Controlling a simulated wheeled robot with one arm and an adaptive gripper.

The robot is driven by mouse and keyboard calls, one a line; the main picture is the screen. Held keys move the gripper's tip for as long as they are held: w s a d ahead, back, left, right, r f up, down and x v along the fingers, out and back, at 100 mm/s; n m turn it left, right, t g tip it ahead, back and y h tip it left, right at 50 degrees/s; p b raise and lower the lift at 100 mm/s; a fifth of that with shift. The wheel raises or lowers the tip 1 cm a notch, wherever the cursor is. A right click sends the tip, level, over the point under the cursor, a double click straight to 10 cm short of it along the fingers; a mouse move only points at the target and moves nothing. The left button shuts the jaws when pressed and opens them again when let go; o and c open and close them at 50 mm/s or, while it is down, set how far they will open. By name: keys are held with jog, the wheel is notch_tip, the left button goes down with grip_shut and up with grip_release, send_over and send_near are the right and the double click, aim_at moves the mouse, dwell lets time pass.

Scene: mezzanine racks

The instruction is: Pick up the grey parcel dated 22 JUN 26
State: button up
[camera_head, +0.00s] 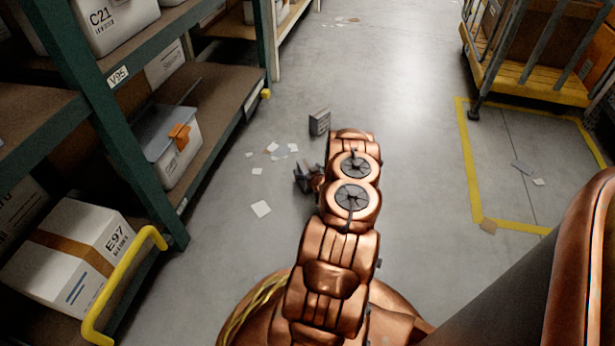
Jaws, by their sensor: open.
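I cannot see anything between the fingers.
Green racks with boxes, a lidded grey bin (172,140) and a white carton marked E97 (75,250) line the left. A yellow guard rail (122,285) juts out there. Paper scraps (261,208) litter the floor.

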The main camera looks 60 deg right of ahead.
jog(key=c, duration=1.3)
jog(key=shift+c, duration=0.2)
